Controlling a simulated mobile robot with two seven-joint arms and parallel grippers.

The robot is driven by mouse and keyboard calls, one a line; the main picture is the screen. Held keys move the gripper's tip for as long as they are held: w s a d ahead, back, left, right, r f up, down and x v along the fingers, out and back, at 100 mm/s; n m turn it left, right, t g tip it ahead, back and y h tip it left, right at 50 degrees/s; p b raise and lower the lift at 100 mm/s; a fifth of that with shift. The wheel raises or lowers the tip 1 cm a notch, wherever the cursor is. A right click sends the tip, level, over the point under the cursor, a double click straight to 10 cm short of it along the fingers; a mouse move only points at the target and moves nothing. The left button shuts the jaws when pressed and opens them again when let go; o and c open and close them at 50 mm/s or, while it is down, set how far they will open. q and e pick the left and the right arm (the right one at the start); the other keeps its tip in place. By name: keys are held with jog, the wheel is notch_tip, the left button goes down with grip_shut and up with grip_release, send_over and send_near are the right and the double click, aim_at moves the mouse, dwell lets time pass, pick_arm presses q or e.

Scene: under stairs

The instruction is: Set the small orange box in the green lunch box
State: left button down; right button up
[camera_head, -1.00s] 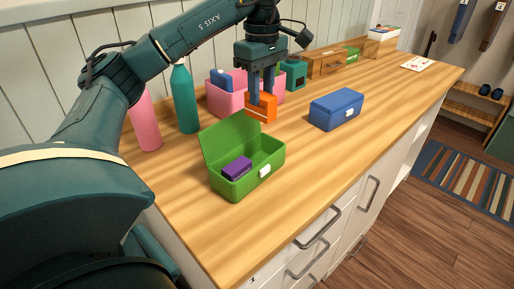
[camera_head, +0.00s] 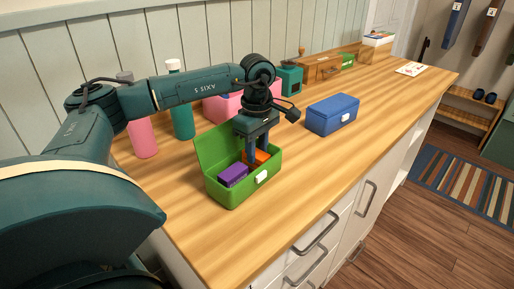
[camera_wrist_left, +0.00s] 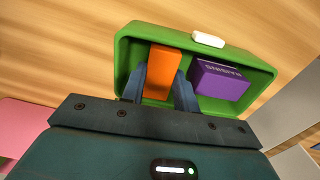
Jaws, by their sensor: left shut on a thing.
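The small orange box (camera_head: 262,156) is between the fingers of my left gripper (camera_head: 257,158), which is shut on it. The gripper points down into the open green lunch box (camera_head: 238,196), and the orange box is inside its walls. In the left wrist view the orange box (camera_wrist_left: 163,70) stands between the two blue fingers, beside a purple box (camera_wrist_left: 220,78) that lies in the lunch box. Whether the orange box touches the lunch box floor cannot be told. The lunch box lid (camera_head: 216,146) is raised at the back. My right gripper is not in view.
A closed blue box (camera_head: 331,117) sits to the right on the wooden counter (camera_head: 300,170). Behind the arm are a pink bin (camera_head: 219,108), a green bottle (camera_head: 181,118) and a pink bottle (camera_head: 144,138). The counter's front is clear.

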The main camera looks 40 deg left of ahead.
aim_at(257, 153)
pick_arm(q)
jog(key=shift+f, duration=0.1)
jog(key=c, duration=1.1)
grip_release()
jog(key=shift+o, duration=0.2)
jog(key=shift+r, duration=0.55)
notch_tip(257, 153, up, 11)
